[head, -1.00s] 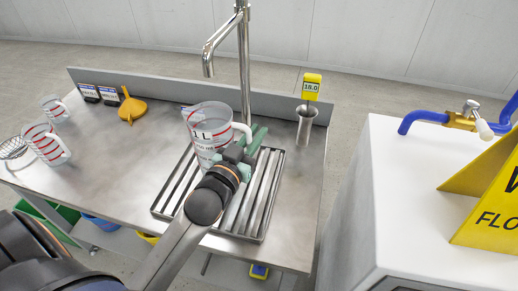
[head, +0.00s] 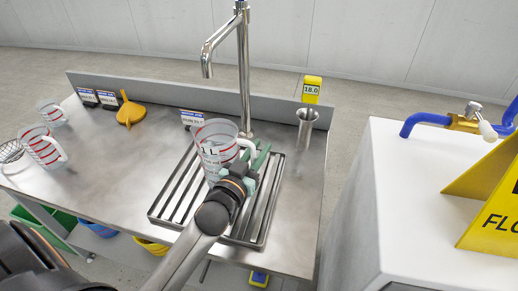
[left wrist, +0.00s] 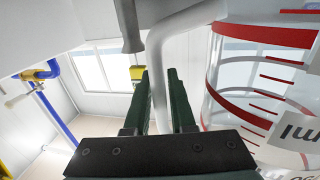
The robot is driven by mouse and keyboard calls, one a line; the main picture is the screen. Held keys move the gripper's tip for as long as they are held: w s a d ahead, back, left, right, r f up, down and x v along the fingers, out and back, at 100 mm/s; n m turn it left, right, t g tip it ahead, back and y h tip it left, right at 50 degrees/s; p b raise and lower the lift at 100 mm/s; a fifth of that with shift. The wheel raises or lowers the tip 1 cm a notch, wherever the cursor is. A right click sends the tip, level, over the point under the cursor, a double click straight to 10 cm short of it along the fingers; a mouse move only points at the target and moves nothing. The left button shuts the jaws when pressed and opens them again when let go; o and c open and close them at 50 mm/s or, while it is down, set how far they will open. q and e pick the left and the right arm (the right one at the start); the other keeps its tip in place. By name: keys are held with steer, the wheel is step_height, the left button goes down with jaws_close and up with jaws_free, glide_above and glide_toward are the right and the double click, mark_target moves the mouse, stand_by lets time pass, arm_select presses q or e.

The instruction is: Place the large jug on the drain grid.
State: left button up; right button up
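The large jug (head: 213,152), clear with red marks and a white handle, is upright at the back middle of the drain grid (head: 262,226). Its base is at the bars, but I cannot tell whether it touches them. My left gripper (head: 257,160) reaches in from the front, with its green fingers at the handle. In the left wrist view, the fingers (left wrist: 158,100) lie on either side of the white handle (left wrist: 159,70) with hardly any gap, so they look shut on it. The jug's wall (left wrist: 245,90) is to the right there. My right gripper is not in view.
A tap (head: 243,70) rises behind the grid. A metal cup with a yellow 18.0 display (head: 312,89) stands right of it. A label card (head: 191,118), an orange funnel (head: 130,110) and two smaller jugs (head: 41,146) (head: 52,112) are left. The bench between is clear.

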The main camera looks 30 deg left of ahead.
arm_select(q)
steer(key=o, duration=0.3)
steer(key=shift+s+r, duration=0.1)
steer(key=shift+s, duration=0.25)
steer(key=s, duration=1.1)
steer(key=shift+s+d, duration=0.15)
steer(key=shift+d, duration=0.1)
